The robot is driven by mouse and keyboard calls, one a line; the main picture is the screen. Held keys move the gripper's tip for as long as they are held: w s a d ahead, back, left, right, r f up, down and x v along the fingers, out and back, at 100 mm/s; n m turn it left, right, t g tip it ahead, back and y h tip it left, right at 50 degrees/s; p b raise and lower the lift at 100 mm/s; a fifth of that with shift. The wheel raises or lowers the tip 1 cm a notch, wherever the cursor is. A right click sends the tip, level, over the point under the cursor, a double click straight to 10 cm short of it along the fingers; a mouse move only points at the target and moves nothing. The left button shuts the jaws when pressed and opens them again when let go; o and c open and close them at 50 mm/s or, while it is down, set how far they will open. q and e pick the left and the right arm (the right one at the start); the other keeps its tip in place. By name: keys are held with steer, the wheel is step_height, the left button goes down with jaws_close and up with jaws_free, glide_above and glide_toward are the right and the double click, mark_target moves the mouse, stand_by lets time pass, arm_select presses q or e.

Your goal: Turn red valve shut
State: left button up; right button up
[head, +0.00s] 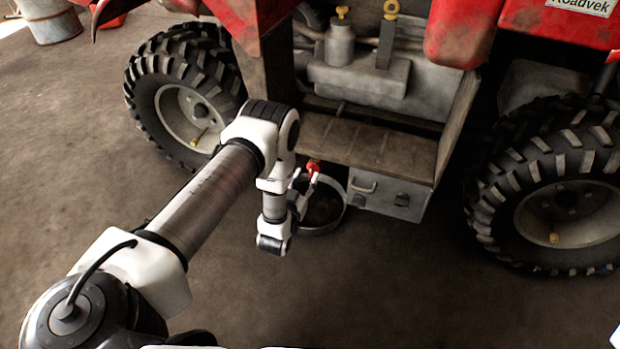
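The red valve (313,166) is a small red handle low on the side of the red quad, just below the brown step and left of the grey metal box. My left gripper (306,183) is right at it, with a fingertip next to or touching the red handle. The gripper is small and partly hidden by its own wrist, so I cannot tell whether its fingers are closed on the handle. A round pan (335,222) with dark contents sits on the floor under the valve, partly behind the gripper. My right gripper is not in view.
The quad's front-left tyre (150,85) and right tyre (490,190) stand on either side. The brown step (375,140) overhangs the valve, and the grey box (395,192) with a handle is close to its right. A metal bucket (50,22) stands far left. The concrete floor in front is clear.

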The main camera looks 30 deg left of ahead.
mark_target(310, 169)
arm_select(q)
steer(key=x, duration=0.1)
steer(key=b+x, duration=0.1)
steer(key=x, duration=0.1)
steer(key=shift+f, duration=0.25)
steer(key=shift+w+a+r, duration=0.15)
steer(key=shift+w, duration=0.3)
jaws_close()
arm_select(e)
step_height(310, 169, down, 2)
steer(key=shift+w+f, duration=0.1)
